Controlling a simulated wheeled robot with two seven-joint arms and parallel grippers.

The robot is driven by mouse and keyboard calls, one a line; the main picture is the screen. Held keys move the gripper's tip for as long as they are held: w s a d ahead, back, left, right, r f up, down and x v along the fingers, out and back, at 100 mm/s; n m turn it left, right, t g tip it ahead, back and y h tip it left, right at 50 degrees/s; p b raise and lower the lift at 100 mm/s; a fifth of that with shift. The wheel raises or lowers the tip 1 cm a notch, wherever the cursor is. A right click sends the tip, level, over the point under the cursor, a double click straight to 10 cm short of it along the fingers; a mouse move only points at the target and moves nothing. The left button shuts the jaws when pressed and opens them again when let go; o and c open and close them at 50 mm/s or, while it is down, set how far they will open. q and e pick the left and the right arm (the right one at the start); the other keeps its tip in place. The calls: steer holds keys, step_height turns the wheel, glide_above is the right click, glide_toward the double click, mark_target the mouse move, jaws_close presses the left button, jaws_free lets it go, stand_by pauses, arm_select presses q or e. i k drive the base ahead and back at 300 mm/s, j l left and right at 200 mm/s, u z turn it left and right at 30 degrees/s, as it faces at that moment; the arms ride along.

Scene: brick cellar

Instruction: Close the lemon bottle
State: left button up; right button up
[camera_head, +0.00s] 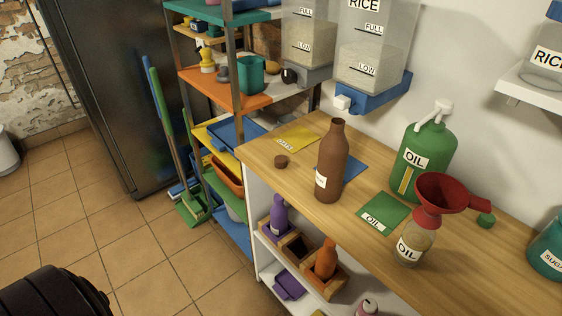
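A tall brown bottle (332,160) stands upright on the wooden counter, with no cap on its neck. Its white label is turned mostly away, so I cannot read it or tell if this is the lemon bottle. A small brown cap (281,161) lies on the counter to its left, apart from it. A yellow card (297,138) with small lettering I cannot read clearly lies behind the cap. No bottle in view shows a readable lemon label. Neither of my grippers is in view.
On the counter (460,262) are a green oil jug (423,150), a glass oil bottle (413,246) under a red funnel (446,192), a green card (383,213) and a blue card (353,168). Purple (279,216) and orange (326,260) bottles stand below. Rice dispensers (372,45) hang behind.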

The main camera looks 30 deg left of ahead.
mark_target(335, 146)
steer(key=l+u, duration=0.15)
steer(key=u, duration=0.25)
steer(key=i+l+u, duration=0.1)
steer(key=u, duration=0.35)
steer(key=l, duration=0.1)
